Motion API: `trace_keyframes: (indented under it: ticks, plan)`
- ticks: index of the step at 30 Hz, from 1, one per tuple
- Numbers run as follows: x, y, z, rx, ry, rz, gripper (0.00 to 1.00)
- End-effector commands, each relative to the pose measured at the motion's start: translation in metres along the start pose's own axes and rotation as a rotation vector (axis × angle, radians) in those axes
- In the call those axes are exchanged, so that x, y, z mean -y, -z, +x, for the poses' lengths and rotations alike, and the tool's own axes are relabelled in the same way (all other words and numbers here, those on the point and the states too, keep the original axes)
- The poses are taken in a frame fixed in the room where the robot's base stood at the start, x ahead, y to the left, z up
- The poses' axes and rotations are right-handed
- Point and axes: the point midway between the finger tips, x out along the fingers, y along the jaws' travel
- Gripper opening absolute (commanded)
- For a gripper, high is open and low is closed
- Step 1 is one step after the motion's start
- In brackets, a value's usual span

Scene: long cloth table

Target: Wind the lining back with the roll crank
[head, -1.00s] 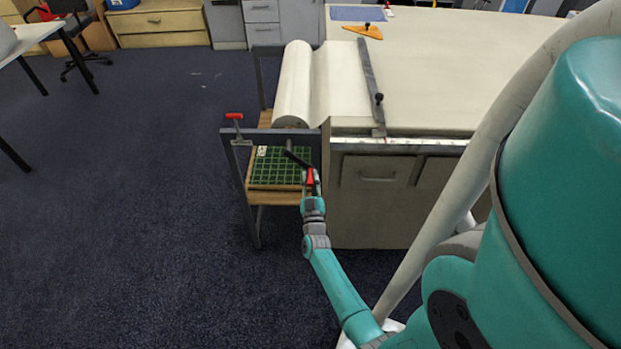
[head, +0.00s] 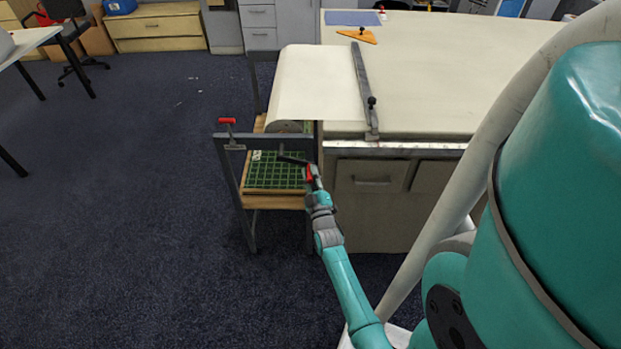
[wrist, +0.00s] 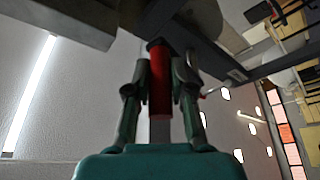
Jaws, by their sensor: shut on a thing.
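The pale lining (head: 318,85) stretches from the roll (head: 285,126) at the table's left end to the dark bar (head: 362,80) on the tabletop, and looks flat and taut. The roll sits in a grey frame (head: 262,136). The roll crank (head: 291,160) is a dark arm at the roll's near end, with a red handle (head: 310,174). My gripper (head: 314,180) is shut on that red handle. In the wrist view the red handle (wrist: 159,85) stands between the two fingers of my gripper (wrist: 160,75). My fingertips are partly hidden in the head view.
A red-handled clamp (head: 227,122) sits on the frame's left corner. A green gridded mat (head: 275,175) lies on the wooden shelf (head: 275,201) below the roll.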

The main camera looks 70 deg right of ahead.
Motion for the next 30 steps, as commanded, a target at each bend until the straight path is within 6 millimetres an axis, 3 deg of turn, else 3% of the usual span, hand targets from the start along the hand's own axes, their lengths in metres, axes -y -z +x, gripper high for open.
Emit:
trace_keyframes:
  ticks: [25, 26, 27, 28, 30]
  plan:
    - [-0.0119, 0.012, 0.0053, -0.003, 0.01, -0.03, 0.0]
    - [-0.0119, 0.012, 0.0053, -0.003, 0.009, -0.03, 0.27]
    - [-0.0119, 0.012, 0.0053, -0.003, 0.009, -0.03, 0.37]
    - [-0.0118, 0.0119, 0.0052, -0.003, 0.01, -0.031, 0.45]
    - [-0.0116, 0.0116, 0.0051, -0.003, 0.01, -0.031, 0.47]
